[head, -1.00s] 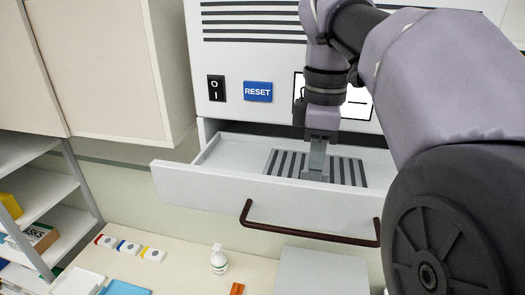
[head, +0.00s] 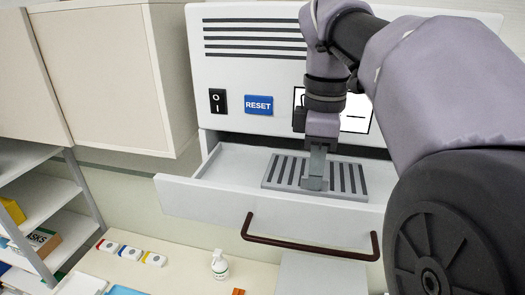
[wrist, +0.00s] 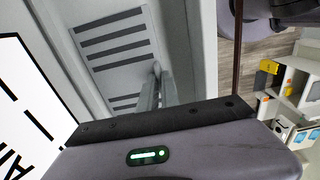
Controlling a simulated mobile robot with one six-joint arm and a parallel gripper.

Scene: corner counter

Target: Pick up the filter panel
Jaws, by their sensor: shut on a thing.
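The filter panel (head: 347,178) is a flat grey plate with dark slots. It is in the open white drawer (head: 200,196), and its near edge shows at the height of the drawer's front rim. My gripper (head: 315,182) points down and is shut on the panel near the middle of its near side. The fingertips' exact grip is partly hidden by the fingers.
The drawer's brown handle (head: 300,247) sticks out in front. Above is the white machine with a RESET button (head: 258,105) and a power switch (head: 217,101). Shelves (head: 40,205) are at left.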

